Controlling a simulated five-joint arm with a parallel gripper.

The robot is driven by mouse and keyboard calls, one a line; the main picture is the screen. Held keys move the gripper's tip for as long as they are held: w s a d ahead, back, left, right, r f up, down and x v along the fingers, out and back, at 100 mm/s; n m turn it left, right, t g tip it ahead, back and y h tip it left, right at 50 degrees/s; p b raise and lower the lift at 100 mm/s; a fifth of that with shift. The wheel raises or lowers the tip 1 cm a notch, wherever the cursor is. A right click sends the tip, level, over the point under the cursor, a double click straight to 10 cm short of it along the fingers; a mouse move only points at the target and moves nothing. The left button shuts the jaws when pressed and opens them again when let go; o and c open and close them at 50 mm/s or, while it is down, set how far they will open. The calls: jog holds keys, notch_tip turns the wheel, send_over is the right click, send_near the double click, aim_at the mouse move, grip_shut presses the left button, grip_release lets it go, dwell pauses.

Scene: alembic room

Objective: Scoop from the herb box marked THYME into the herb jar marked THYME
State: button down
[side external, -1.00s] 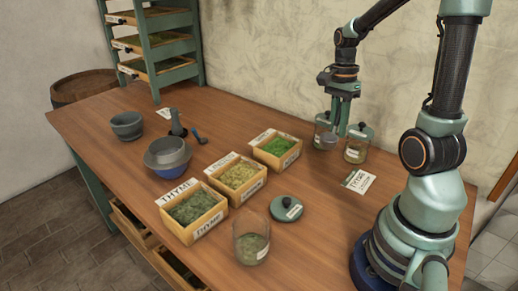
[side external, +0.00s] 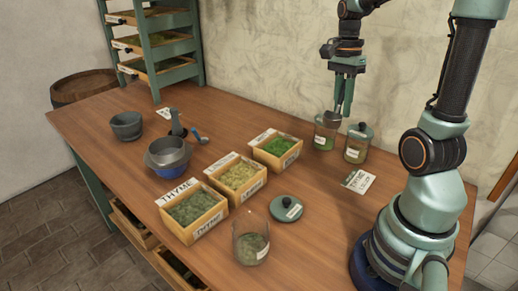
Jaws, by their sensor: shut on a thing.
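The wooden herb box marked THYME (side external: 207,231) stands at the front left, full of dull green herb. My gripper (side external: 342,113) is at the back of the table, above the two rear jars and well away from that box. It is shut on a small grey scoop, whose bowl (side external: 328,117) shows at the top of the left rear jar (side external: 325,138); I cannot tell whether it is over or in front of that jar. An open glass jar (side external: 251,243) with some green herb stands at the front; its label is too small to read.
A loose green lid (side external: 287,208) lies beside the open jar. Two more herb boxes (side external: 236,178) (side external: 279,149) stand in a row behind THYME. A lidded jar (side external: 355,146) and a written card (side external: 358,181) are at the right. Grey bowls (side external: 126,125) (side external: 168,152) stand at the left.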

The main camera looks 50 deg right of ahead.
jog(key=w+a+f+n, duration=0.3)
jog(key=w+a, duration=0.3)
jog(key=w, duration=0.3)
jog(key=w+a+f+n+t, duration=0.1)
jog(key=w+a+f+n, duration=0.15)
jog(key=a, duration=0.65)
jog(key=w+a+f+n+t, duration=0.15)
jog(key=w+a, duration=0.25)
jog(key=a, duration=0.5)
jog(key=w+a+f+n, duration=0.2)
jog(key=w+a+f, duration=0.1)
jog(key=a, duration=0.6)
jog(key=shift+h, duration=0.3)
jog(key=shift+w+d+f, duration=0.1)
jog(key=shift+f, duration=1.95)
jog(key=shift+d+f, duration=0.1)
jog(key=shift+f, duration=1.9)
jog(key=shift+d, duration=0.1)
jog(key=shift+d, duration=1.1)
